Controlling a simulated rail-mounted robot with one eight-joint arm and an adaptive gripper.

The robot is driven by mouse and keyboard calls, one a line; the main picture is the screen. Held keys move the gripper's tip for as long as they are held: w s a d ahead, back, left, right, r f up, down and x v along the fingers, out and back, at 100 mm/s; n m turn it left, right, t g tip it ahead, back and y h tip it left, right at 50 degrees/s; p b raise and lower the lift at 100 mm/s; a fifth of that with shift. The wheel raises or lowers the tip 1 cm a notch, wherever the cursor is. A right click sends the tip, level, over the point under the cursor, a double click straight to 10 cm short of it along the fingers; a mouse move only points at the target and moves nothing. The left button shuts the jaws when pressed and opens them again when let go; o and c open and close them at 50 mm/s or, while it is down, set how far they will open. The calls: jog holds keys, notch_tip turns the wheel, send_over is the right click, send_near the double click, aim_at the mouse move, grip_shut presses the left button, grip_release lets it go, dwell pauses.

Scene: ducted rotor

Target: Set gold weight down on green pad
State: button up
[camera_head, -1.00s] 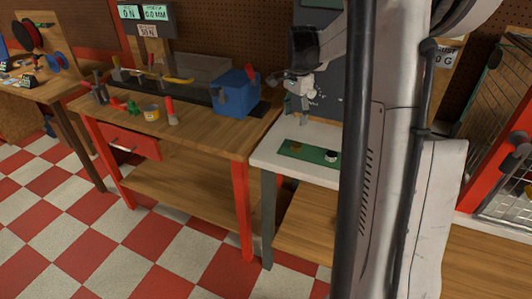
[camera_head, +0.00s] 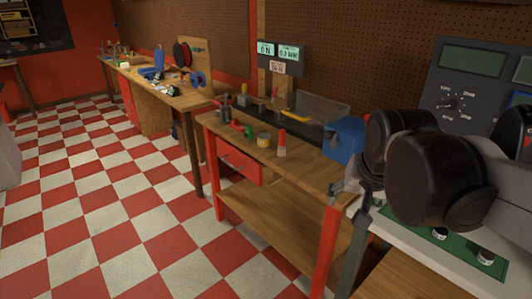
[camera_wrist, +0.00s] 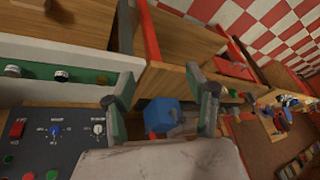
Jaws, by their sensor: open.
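The green pad (camera_head: 463,249) lies on the pale bench top in the head view, partly hidden by my arm. Two small dark-and-white cylindrical pieces (camera_head: 486,257) show on it. In the wrist view the pad (camera_wrist: 36,69) is a strip at the left, with several small round pieces (camera_wrist: 61,75) along it.
A grey control panel (camera_head: 470,85) rises behind the pale bench. The checkered floor (camera_head: 110,190) at left is open.

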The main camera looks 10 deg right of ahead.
jog(key=s+a+f+n+t, duration=0.2)
jog(key=s+a+f+n, duration=0.1)
jog(key=s+a, duration=0.3)
jog(key=shift+s+n+y, duration=0.4)
jog(key=shift+s+n, duration=0.05)
jog(key=shift+n, duration=0.45)
jog(key=shift+d+f, duration=0.1)
dwell(1.6)
